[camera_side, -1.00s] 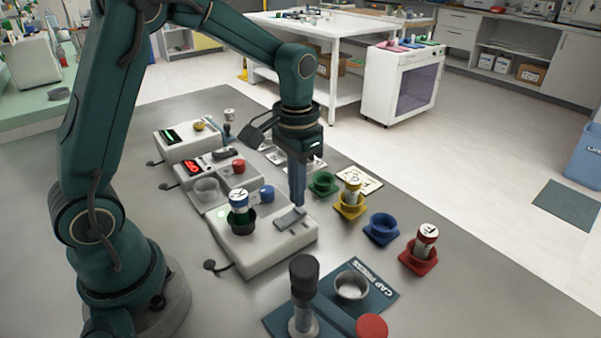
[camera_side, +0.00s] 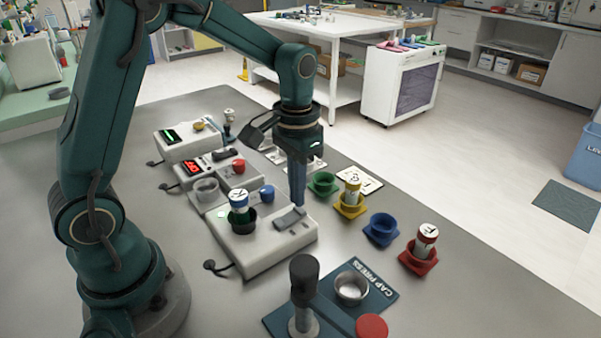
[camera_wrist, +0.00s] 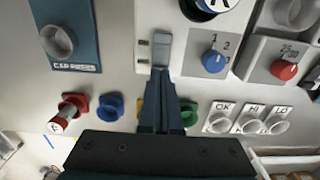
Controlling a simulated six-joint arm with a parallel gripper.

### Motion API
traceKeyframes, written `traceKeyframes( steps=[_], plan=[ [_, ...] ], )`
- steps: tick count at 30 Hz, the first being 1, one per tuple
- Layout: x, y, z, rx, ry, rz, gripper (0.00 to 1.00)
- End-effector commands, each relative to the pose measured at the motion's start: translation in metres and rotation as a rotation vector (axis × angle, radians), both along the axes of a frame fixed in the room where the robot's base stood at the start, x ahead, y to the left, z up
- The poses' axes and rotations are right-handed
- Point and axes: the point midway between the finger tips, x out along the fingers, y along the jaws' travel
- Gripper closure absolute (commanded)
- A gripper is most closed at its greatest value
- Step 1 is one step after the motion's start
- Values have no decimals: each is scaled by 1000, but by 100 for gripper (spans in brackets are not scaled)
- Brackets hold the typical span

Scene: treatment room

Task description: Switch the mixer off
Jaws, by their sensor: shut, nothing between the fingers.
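The mixer (camera_side: 262,244) is a pale box on the grey bench with a black cup on top. A white vial with a blue band (camera_side: 238,203) stands in the cup. A grey rocker switch (camera_side: 289,219) sits at the mixer's right end; it also shows in the wrist view (camera_wrist: 161,50). My gripper (camera_side: 298,203) points down, shut and empty, with its fingertips at the far end of the switch. In the wrist view the fingertips (camera_wrist: 160,72) overlap the switch's near end. I cannot tell whether they touch it.
Coloured holders, including a blue one (camera_side: 381,229) and a red one (camera_side: 418,262), stand to the right. The cap press (camera_side: 304,290) is in front.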

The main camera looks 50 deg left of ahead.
Motion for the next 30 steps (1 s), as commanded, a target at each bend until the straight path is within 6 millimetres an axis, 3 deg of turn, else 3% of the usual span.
traceKeyframes(
  steps=[30],
  plan=[
    [0,0,-7,0,1,0,100]
  ],
)
